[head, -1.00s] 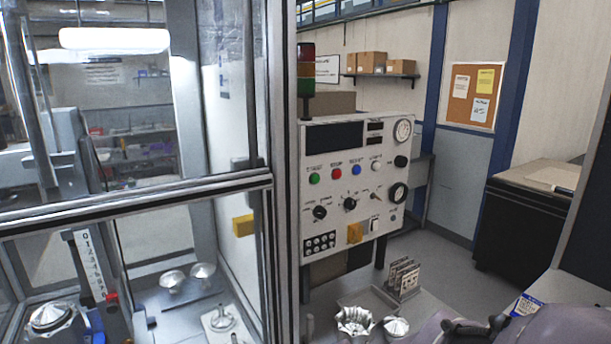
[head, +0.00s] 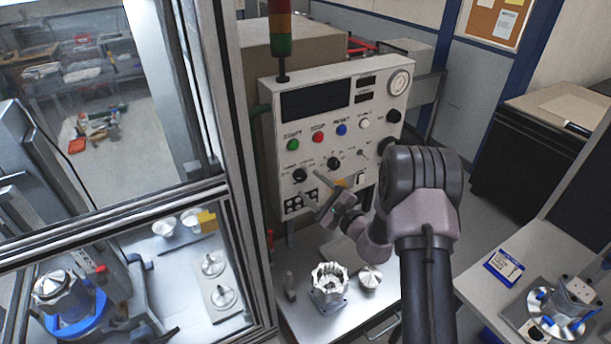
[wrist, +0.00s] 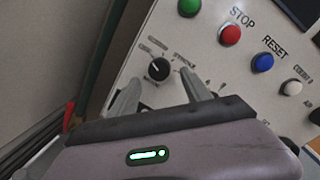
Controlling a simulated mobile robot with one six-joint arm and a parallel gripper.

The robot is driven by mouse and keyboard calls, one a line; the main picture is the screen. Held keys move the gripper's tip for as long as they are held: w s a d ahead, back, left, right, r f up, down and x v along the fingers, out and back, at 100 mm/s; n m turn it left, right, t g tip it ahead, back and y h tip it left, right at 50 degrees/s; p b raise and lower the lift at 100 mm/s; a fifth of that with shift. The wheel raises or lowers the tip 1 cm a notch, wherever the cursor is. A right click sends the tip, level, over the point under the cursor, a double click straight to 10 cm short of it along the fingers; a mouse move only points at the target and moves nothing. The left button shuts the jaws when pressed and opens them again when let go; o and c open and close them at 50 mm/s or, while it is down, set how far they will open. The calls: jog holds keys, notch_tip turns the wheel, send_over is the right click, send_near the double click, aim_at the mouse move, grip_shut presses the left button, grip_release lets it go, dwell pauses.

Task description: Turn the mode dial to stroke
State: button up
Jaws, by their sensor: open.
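The control panel (head: 270,138) carries a left black dial (head: 300,175) under the green button and a second black dial (head: 334,163) to its right.
Green (head: 293,145), red (head: 318,137) and blue (head: 342,130) buttons sit above the dials. A block of small black sockets (head: 300,202) is below. A framed glass enclosure (head: 246,200) stands close on the left. A metal gear-like housing (head: 328,285) stands on the bench below.

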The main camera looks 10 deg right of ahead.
aim_at(303, 178)
jog(key=x, duration=0.2)
jog(key=shift+w+a, duration=0.25)
jog(key=shift+a, duration=0.05)
jog(key=shift+w, duration=0.5)
grip_shut()
